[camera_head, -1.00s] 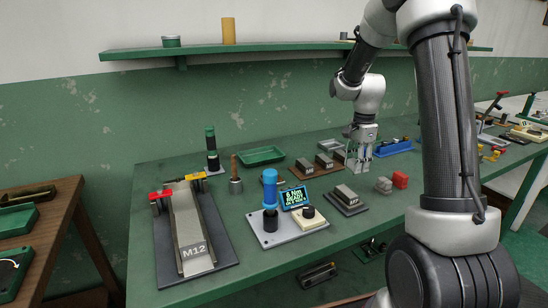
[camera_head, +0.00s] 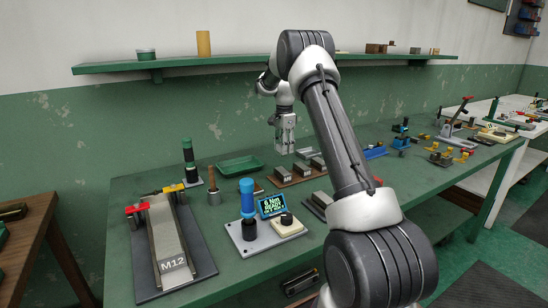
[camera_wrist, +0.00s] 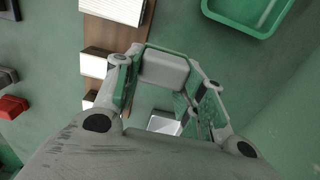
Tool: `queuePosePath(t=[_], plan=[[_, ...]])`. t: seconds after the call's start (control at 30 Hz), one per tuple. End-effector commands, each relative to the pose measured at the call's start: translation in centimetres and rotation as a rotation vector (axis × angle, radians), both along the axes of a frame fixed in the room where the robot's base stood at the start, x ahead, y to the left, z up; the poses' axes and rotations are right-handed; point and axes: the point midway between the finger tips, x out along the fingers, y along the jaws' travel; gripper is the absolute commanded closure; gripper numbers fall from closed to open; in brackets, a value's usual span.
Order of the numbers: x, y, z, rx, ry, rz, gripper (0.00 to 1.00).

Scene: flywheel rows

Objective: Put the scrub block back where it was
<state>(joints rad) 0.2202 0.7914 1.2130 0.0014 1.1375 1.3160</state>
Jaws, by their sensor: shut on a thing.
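My gripper (camera_head: 286,140) is raised above the bench, behind the wooden board in the head view. In the wrist view my gripper (camera_wrist: 160,85) is shut on a pale grey block (camera_wrist: 163,70) with rounded edges and a green edge, which looks like the scrub block. It is held off the bench, between the fingers. In the head view the block is too small to make out clearly.
A wooden board (camera_wrist: 132,40) with pale grey blocks lies below my gripper. A green tray (camera_head: 240,165) lies to its left, with free bench between. A light grey tray (camera_head: 305,153) is close by. A shelf (camera_head: 240,61) runs along the wall above.

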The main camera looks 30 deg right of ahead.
Motion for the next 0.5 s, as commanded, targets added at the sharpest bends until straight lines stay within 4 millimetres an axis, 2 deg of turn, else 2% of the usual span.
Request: queuePosePath(t=[0.03, 0.2, 0.4, 0.5], plan=[[1.4, 0.1, -0.2, 0.000, -0.001, 0.001, 0.82], [4.8, 0.2, -0.2, 0.000, -0.001, 0.001, 0.82], [7.1, 0.3, -0.1, 0.000, 0.000, 0.001, 0.82], [6.9, 0.3, -1.5, 0.001, 0.002, 0.000, 0.82]])
